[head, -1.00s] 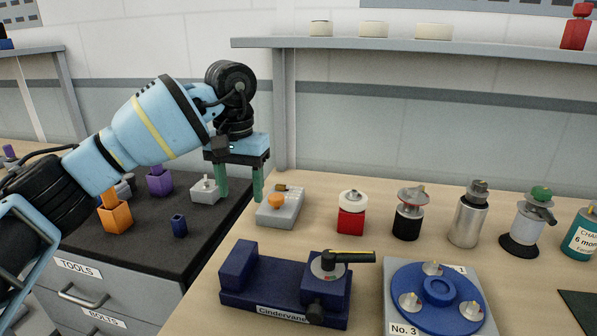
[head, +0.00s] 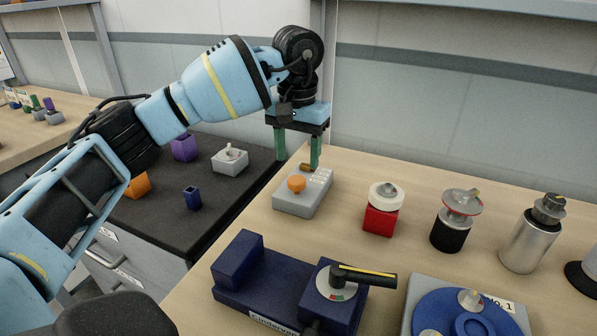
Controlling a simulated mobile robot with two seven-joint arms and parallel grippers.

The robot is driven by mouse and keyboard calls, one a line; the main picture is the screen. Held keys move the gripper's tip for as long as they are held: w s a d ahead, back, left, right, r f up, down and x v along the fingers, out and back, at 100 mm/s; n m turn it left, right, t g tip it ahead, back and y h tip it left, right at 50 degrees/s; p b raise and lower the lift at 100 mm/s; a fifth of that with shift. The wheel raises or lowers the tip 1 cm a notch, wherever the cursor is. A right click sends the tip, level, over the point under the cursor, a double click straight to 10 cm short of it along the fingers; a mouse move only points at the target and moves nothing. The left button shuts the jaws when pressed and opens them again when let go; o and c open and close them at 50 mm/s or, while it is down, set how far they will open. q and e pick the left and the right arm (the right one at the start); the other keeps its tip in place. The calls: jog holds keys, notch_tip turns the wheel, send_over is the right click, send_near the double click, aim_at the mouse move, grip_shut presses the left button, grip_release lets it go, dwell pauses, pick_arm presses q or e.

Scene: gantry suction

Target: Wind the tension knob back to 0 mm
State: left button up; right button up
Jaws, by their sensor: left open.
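A dark blue device (head: 255,290), its front label partly cut off, stands on the wooden bench at the bottom middle. On its right block is a pale round dial (head: 337,287) with small red and green marks and a black lever (head: 365,276) with a yellow stripe, pointing right. I cannot tell which part is the tension knob, and I cannot read any millimetre scale. The lower front of the device is cut off by the picture edge. My left gripper (head: 297,152) has two green fingers apart, pointing down, empty. It hangs beyond and above the device. My right gripper is not in view.
A grey box with an orange button (head: 297,184) sits near the left fingers. A red-based part (head: 381,221), a black-based part (head: 449,234) and a silver cylinder (head: 528,242) stand to the right. A blue round fixture (head: 460,318) is right of the device. A dark cabinet top (head: 150,220) lies left.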

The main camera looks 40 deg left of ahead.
aim_at(297, 178)
pick_arm(q)
jog(key=shift+f, duration=2.5)
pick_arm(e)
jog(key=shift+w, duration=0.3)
pick_arm(q)
jog(key=c, duration=1)
jog(key=shift+r, duration=0.1)
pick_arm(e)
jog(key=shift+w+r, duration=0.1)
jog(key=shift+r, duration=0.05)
